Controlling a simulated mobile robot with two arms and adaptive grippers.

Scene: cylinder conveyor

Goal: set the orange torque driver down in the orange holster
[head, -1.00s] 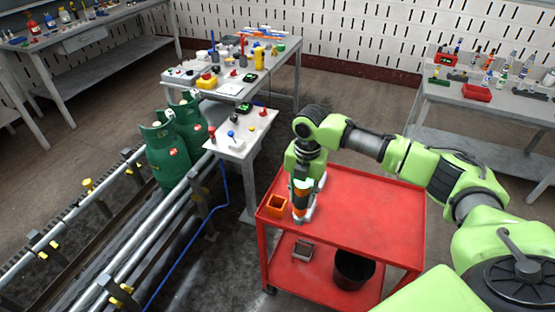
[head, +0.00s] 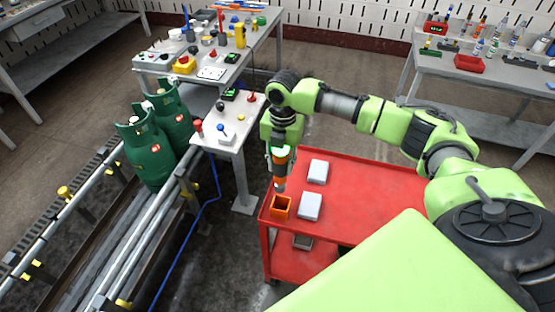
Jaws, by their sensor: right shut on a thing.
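The orange torque driver (head: 280,165) is upright in my right gripper (head: 281,152), which is shut on its upper part. Its grey lower end points down, right over or just behind the mouth of the orange holster (head: 281,207). I cannot tell whether the tip is above the opening or slightly inside it. The holster is a small open-topped orange box at the left edge of the red cart (head: 375,195). My left gripper is not in view.
Two pale grey blocks (head: 318,171) (head: 310,206) lie on the cart just right of the holster. A small white stand (head: 235,130) with buttons is to the left, beside green gas cylinders (head: 147,150) at the conveyor. The cart's middle is clear.

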